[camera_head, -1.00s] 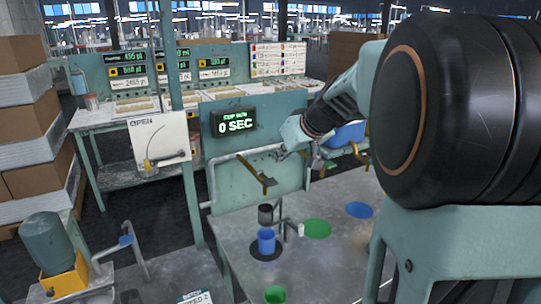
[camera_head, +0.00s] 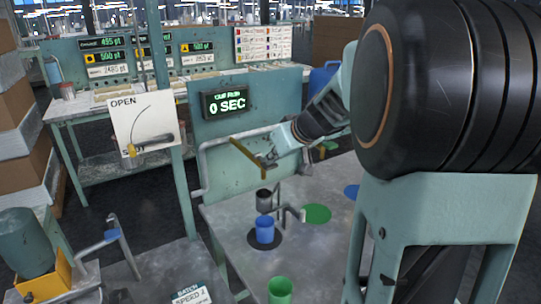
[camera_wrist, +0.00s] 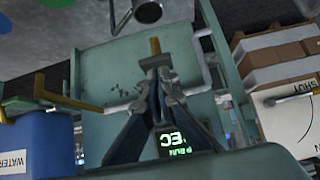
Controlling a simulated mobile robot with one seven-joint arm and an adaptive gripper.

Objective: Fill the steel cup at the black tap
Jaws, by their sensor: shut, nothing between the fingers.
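A dark metal cup (camera_head: 264,201), seemingly the steel cup, is just behind a blue cup (camera_head: 265,230). It also shows at the top edge of the wrist view (camera_wrist: 148,10), beside a thin pipe. The blue cup is on a black disc (camera_head: 247,243) on the bench. A bent grey spout (camera_head: 289,209) rises beside them; I cannot tell whether it is the black tap. My gripper (camera_head: 268,162) is shut and empty, close to a brass lever (camera_head: 245,152) on the green panel. In the wrist view my fingertips (camera_wrist: 156,62) are near a brass piece (camera_wrist: 155,45); contact is unclear.
A display (camera_head: 226,102) reads 0 SEC. The OPEN/SHUT plate (camera_head: 140,122) has its handle low, near SHUT. A green disc (camera_head: 316,213) lies right of the spout. My arm blocks the right side.

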